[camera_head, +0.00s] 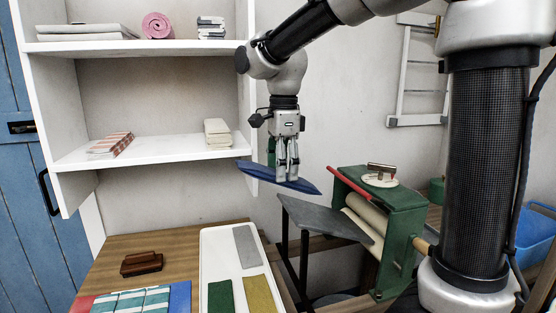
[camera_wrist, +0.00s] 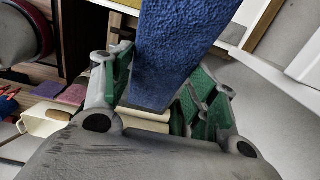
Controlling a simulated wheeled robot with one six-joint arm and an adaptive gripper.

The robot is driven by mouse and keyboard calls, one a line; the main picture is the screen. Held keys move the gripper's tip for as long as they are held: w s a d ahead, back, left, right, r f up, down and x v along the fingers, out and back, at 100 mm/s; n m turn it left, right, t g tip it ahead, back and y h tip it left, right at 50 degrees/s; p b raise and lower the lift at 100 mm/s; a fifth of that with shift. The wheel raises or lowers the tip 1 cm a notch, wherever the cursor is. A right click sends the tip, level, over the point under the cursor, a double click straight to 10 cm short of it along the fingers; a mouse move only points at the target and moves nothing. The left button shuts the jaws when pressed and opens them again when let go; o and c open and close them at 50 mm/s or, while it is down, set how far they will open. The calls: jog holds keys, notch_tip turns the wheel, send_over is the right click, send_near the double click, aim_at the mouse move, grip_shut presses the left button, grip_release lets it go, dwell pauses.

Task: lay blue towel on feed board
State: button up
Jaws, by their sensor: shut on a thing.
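The blue towel (camera_head: 302,186) is a flat, stiff-looking dark blue strip. My gripper (camera_head: 287,174) is shut on it near its middle and holds it in the air. In the wrist view the towel (camera_wrist: 168,45) lies between the green-padded fingers of my gripper (camera_wrist: 163,90) and reaches up out of the picture. The grey feed board (camera_head: 322,218) slopes in front of the green wringer (camera_head: 398,225) with its cream rollers (camera_head: 362,222). In the head view the towel appears above the board's left end, with a gap between them.
A red bar (camera_head: 349,182) sticks out at the wringer's top left. A white shelf (camera_head: 150,150) with folded cloths stands at the left. Below it, a wooden table holds a white tray (camera_head: 212,258) of coloured cloths and a brown brush (camera_head: 141,263). A blue tub (camera_head: 536,238) is at the right.

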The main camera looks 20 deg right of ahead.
aim_at(309, 183)
jog(key=d+f, duration=0.1)
jog(key=f, duration=0.2)
jog(key=d+f, duration=0.1)
jog(key=f, duration=0.1)
jog(key=shift+d, duration=0.3)
jog(key=d+f, duration=0.2)
jog(key=d, duration=0.1)
jog(key=d+f, duration=0.1)
jog(key=shift+d, duration=0.3)
jog(key=shift+d+f, duration=0.75)
jog(key=shift+d, duration=0.3)
jog(key=o, duration=1.5)
jog(key=shift+c, duration=0.2)
